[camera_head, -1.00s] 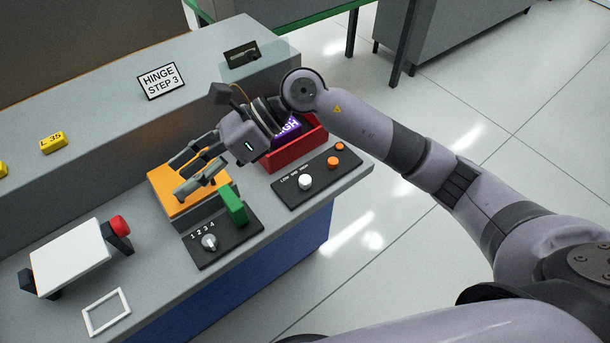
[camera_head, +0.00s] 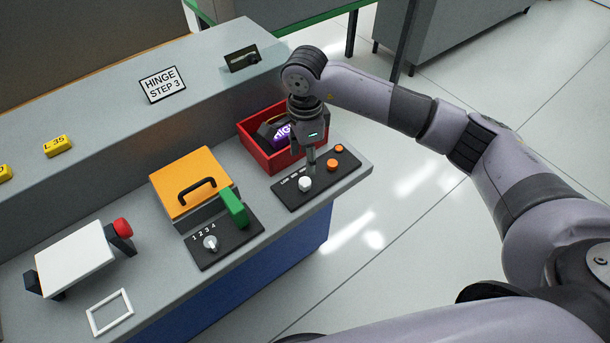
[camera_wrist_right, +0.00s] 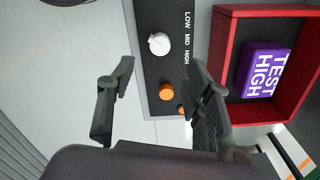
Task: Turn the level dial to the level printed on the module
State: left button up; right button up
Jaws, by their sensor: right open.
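The level dial is a white knob (camera_head: 305,183) on a black panel (camera_head: 290,199); it also shows in the right wrist view (camera_wrist_right: 159,43), beside the printed words LOW, MID and HIGH. I cannot tell which word it points to. The module is a purple block (camera_head: 280,135) lying in a red tray (camera_head: 284,167). In the right wrist view the module (camera_wrist_right: 264,70) reads TEST HIGH. My right gripper (camera_head: 310,168) points down just above the dial, apart from it as far as I can tell. Its fingers are spread and empty in the right wrist view (camera_wrist_right: 162,67).
Two orange buttons (camera_head: 334,163) sit right of the dial. An orange lid (camera_head: 190,178) with a black handle, a green block (camera_head: 235,206) and a 1-2-3-4 dial (camera_head: 210,243) are to the left. A sign (camera_head: 162,84) reads HINGE STEP 3.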

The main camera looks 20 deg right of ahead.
aim_at(305, 181)
notch_tip(305, 181, down, 9)
jog(key=shift+f+p, duration=0.1)
jog(key=shift+p, duration=0.5)
jog(key=shift+c, duration=0.2)
grip_shut()
